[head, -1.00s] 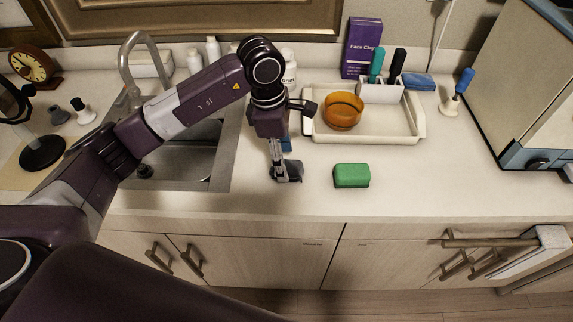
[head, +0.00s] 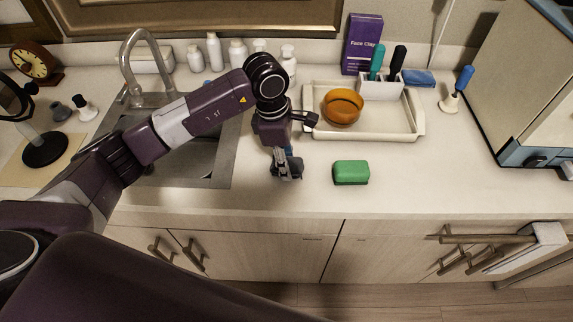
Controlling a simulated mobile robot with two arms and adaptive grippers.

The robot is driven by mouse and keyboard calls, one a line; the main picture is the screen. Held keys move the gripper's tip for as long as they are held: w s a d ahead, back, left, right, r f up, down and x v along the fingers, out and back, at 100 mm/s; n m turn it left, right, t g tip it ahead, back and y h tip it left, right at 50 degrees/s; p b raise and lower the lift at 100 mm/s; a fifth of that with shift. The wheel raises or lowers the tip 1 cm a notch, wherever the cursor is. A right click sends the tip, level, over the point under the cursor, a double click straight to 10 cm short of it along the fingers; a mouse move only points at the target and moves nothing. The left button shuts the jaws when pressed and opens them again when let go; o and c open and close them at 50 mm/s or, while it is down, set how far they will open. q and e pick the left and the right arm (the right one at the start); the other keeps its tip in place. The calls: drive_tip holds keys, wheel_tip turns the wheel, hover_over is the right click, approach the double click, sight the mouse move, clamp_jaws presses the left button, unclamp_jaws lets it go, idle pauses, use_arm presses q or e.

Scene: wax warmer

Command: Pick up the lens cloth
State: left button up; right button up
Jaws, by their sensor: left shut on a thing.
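My left gripper (head: 287,172) points down over the counter, in front of the white tray and to the left of a green block. It is shut on a small dark thing, taken to be the lens cloth, which the fingers mostly hide. A bit of blue shows beside the fingers; I cannot tell whether it belongs to the held thing. I cannot tell whether the held thing touches the counter. My right gripper is out of view.
The green block (head: 351,173) lies on the counter. A blue folded item (head: 419,78) and a purple box (head: 362,45) stand behind. A sink (head: 200,160) is at left. The front right counter is clear.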

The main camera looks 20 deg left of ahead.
use_arm(q)
drive_tip(key=shift+r, duration=0.55)
wheel_tip(320, 180, up, 19)
drive_tip(key=b, duration=0.4)
